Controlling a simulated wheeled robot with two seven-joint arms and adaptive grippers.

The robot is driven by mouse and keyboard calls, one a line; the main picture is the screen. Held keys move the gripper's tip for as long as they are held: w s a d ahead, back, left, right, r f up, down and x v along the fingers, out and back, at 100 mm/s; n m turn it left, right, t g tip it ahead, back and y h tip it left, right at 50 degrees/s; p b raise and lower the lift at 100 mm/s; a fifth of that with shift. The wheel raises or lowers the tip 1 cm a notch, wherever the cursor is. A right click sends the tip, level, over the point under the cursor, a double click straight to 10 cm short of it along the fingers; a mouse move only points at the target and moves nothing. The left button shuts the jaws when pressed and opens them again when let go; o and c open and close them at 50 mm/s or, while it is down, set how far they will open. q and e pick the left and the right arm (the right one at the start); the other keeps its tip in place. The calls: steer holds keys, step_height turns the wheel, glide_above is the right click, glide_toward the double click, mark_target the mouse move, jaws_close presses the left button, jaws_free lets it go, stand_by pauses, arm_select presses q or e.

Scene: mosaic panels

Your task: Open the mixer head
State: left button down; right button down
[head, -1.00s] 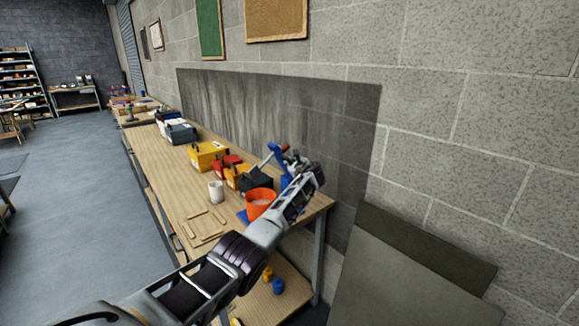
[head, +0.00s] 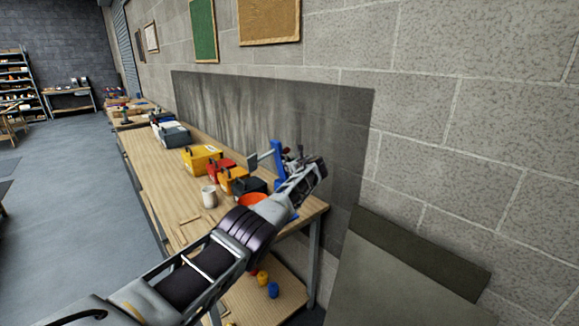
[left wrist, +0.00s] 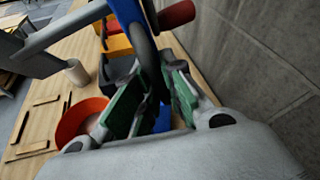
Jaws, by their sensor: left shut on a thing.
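The mixer has a blue upright part (head: 277,158) at the right end of the bench, with a grey arm (head: 262,156) sticking out to its left. In the left wrist view the blue part (left wrist: 128,14) and the grey arm (left wrist: 62,32) are close up. My left gripper (left wrist: 152,88) is at the mixer, its green-padded fingers closed around a dark curved lever (left wrist: 143,42) beside the blue part. A red grip (left wrist: 177,14) shows beyond the fingers. The exact contact is partly hidden. My right gripper is out of view.
An orange bowl (head: 250,200) stands just left of the mixer, partly behind my left arm. The wall is close behind the mixer.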

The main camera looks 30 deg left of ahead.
arm_select(q)
steer(key=shift+w+d+r, duration=0.2)
steer(key=shift+w, duration=0.15)
stand_by(0.3)
steer(key=c, duration=1.5)
jaws_free()
steer(key=shift+f, duration=0.1)
steer(key=shift+s+d+r+g, duration=0.3)
steer(key=shift+s+d, duration=0.2)
steer(key=shift+d, duration=0.2)
steer(key=shift+v, duration=5.1)
